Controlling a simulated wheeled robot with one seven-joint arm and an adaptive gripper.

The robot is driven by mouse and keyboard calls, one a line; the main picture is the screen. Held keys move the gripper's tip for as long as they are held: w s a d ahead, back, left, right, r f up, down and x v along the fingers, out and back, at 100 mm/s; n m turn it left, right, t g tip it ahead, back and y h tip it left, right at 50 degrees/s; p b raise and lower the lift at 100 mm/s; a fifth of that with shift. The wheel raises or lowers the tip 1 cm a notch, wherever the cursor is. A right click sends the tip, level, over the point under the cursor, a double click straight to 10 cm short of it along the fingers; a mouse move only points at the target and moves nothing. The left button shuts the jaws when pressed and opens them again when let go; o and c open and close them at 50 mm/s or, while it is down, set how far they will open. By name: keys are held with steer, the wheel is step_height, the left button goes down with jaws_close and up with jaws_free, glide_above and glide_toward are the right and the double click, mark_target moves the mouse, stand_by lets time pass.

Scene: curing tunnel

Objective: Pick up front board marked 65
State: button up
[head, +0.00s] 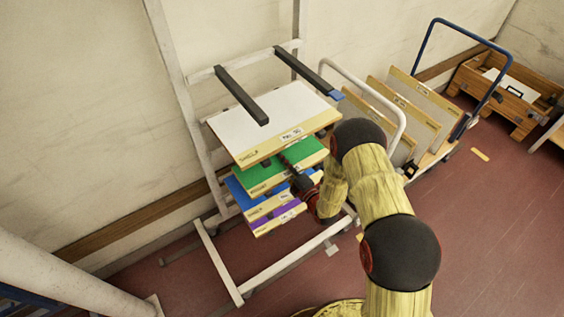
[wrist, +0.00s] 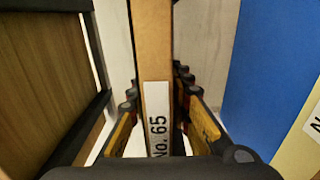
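The front board marked No. 65 shows edge-on in the middle of the wrist view (wrist: 155,50). Its tan front edge carries a white label. In the head view it appears to be the green board (head: 262,176), below the white one on the rack. My gripper (head: 288,166) is at this board's front edge. In the wrist view its fingers (wrist: 157,100) stand on both sides of the edge, with narrow gaps visible beside the board. I see no clear contact. The far parts of the fingers are partly hidden by the board.
A white board (head: 265,118) lies above and a blue board (head: 246,202) and a purple board (head: 276,222) lie below, close to my gripper. The white rack frame (head: 218,262) surrounds them. A blue-handled cart (head: 419,50) with upright boards stands right.

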jaws_close()
stand_by(0.3)
stand_by(0.3)
step_height(320, 180, up, 10)
steer(key=p, duration=0.3)
